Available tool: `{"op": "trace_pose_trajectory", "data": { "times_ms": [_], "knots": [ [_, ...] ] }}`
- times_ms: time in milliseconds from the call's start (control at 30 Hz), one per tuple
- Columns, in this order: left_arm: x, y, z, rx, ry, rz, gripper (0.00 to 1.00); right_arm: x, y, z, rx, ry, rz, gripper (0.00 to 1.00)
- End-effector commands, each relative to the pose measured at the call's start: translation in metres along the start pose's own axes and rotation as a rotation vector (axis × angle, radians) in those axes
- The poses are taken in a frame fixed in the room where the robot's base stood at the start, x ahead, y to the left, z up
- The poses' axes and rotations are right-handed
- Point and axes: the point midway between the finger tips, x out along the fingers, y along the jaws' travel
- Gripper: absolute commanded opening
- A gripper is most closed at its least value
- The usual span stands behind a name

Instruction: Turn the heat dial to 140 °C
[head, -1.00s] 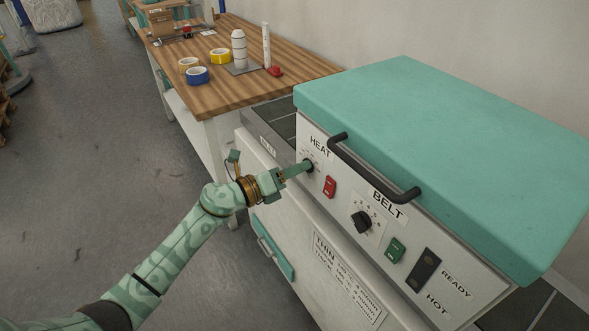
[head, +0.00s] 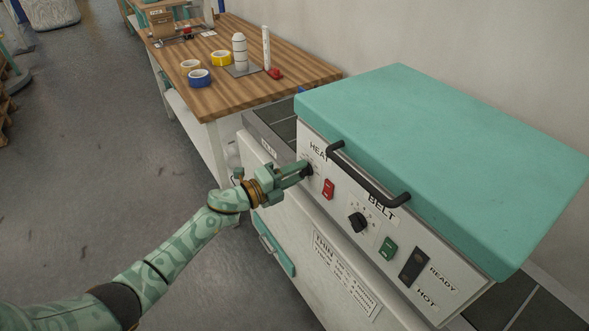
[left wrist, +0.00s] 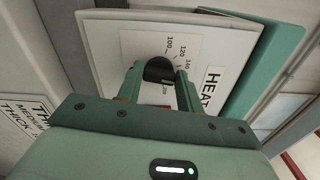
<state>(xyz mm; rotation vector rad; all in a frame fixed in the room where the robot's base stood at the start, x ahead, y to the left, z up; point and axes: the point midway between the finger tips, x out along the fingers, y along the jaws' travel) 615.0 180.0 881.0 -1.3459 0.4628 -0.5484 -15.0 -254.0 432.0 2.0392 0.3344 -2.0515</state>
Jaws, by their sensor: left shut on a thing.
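The heat dial (head: 307,170) is a small black knob on the white front panel, under the HEAT label (head: 318,148). My left gripper (head: 303,170) is at the dial, with its fingers shut on the knob. In the left wrist view the dial (left wrist: 159,70) sits between the two fingertips (left wrist: 160,82). Its printed scale (left wrist: 180,50) shows 100, 120 and 140; lower marks are partly hidden by a finger. Where the dial's pointer stands I cannot tell. My right gripper is not in view.
The red switch (head: 328,189) is close to the right of the heat dial. A black handle (head: 365,175) juts out above the panel, below the teal lid (head: 440,150). The belt dial (head: 357,222) and green switch (head: 388,248) are further right. A wooden table (head: 265,92) stands behind.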

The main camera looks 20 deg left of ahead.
Motion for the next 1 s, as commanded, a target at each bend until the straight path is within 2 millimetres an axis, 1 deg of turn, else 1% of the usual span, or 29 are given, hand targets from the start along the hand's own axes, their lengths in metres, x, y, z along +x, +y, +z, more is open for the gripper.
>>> {"op": "trace_pose_trajectory", "data": {
  "times_ms": [33,200,500,700,1000],
  "knots": [
    [-0.001,-0.002,0.001,-0.039,-0.001,0.003,0.14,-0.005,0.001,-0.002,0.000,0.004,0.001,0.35],
    [-0.001,-0.001,0.001,-0.180,-0.001,0.002,0.14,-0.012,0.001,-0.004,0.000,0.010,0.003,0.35],
    [-0.001,0.002,0.000,-0.355,-0.001,0.003,0.14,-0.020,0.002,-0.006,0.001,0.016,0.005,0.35],
    [-0.001,0.003,-0.001,-0.412,0.000,0.003,0.14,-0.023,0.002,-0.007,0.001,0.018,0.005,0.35],
    [-0.001,0.004,-0.001,-0.433,-0.001,0.004,0.14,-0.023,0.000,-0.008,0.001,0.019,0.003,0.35]
  ]
}}
